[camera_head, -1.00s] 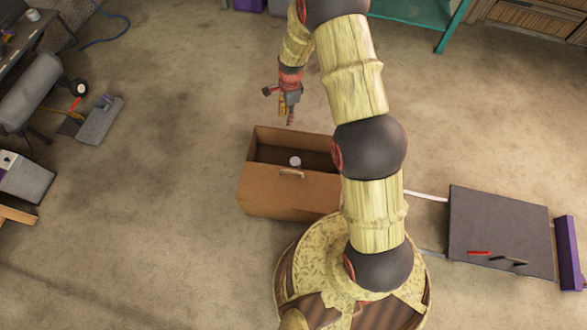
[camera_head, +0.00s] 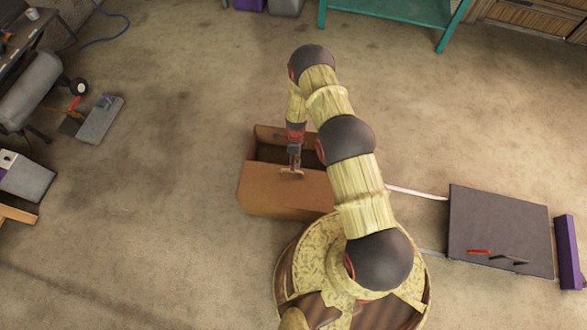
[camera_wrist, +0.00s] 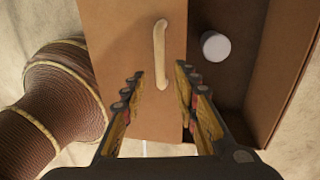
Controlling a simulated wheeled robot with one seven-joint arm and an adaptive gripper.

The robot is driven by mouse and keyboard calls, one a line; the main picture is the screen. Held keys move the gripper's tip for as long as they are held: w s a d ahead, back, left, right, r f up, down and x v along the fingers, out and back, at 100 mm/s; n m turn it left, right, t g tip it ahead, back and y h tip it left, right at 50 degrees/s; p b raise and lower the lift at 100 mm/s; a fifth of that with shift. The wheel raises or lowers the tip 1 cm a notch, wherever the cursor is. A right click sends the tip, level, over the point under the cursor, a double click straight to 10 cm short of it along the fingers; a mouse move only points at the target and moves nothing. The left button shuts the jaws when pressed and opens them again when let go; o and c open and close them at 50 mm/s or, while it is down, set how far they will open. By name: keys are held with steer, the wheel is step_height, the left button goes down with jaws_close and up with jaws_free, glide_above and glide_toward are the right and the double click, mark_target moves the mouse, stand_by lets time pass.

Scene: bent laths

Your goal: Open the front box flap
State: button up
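The brown box (camera_head: 262,200) stands on the floor just beyond my base. Its front flap (camera_wrist: 112,40) is a flat brown panel on the near side, beside the open part of the box. A light wooden bar handle (camera_wrist: 159,50) is fixed on the flap; it also shows in the head view (camera_head: 285,170). My gripper (camera_head: 294,167) points down over the handle. In the wrist view my gripper (camera_wrist: 159,80) is open, and the handle's lower end appears between its fingertips. I cannot tell whether the fingers touch it.
A white round-topped object (camera_wrist: 216,46) is inside the box, close to the flap's edge. A dark grey panel (camera_head: 495,230) with small tools lies to the right. A teal table (camera_head: 400,12) stands at the back. The floor left of the box is clear.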

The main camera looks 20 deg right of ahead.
steer(key=f, duration=0.3)
steer(key=f+b, duration=0.1)
steer(key=shift+s+a+f, duration=0.25)
steer(key=shift+s+f, duration=0.15)
steer(key=c, duration=0.4)
steer(key=c, duration=0.3)
jaws_close()
